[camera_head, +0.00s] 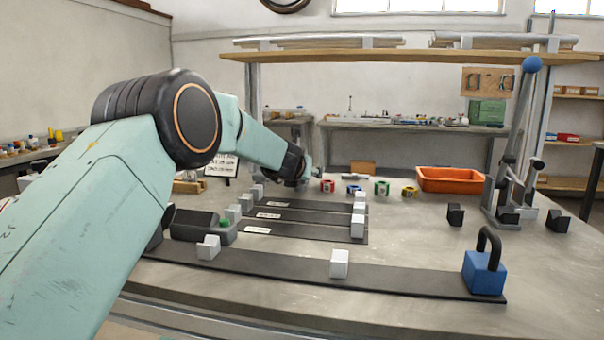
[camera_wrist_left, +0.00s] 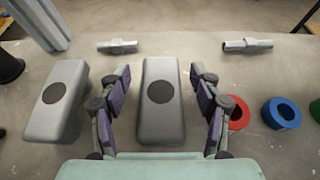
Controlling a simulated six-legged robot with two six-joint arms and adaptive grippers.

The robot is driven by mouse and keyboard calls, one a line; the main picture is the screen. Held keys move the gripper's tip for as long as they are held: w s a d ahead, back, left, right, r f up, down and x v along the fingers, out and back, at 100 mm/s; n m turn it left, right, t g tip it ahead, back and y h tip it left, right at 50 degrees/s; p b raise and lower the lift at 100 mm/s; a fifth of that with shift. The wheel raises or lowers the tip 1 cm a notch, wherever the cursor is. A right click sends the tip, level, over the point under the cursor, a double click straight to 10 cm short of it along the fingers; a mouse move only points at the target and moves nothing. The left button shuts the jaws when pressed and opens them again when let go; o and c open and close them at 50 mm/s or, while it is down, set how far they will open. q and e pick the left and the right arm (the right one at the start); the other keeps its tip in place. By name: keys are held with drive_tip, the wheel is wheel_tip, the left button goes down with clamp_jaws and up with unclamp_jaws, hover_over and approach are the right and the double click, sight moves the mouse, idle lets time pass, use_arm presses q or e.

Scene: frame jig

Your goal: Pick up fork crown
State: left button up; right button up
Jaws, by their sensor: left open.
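Two grey rounded blocks, each with a dark disc on top, look like fork crowns in the left wrist view. One fork crown (camera_wrist_left: 161,122) lies in the middle, and the other fork crown (camera_wrist_left: 52,119) lies to its left. My left gripper (camera_wrist_left: 160,78) is open, with its fingers on either side of the middle block. I see gaps between fingers and block; their height difference is hard to judge. In the head view my left gripper (camera_head: 303,174) is small at the far side of the bench, and the blocks are not discernible there. My right gripper is out of view.
Beyond the blocks lie two grey tubular pieces (camera_wrist_left: 117,46) (camera_wrist_left: 247,44). A red ring (camera_wrist_left: 238,113) and a blue ring (camera_wrist_left: 280,113) stand right of the gripper. An orange bin (camera_head: 450,180), black rails (camera_head: 310,270) and a blue weight (camera_head: 484,272) occupy the bench.

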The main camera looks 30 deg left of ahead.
use_arm(q)
drive_tip(key=shift+w, duration=0.2)
drive_tip(key=shift+c, duration=0.8)
clamp_jaws()
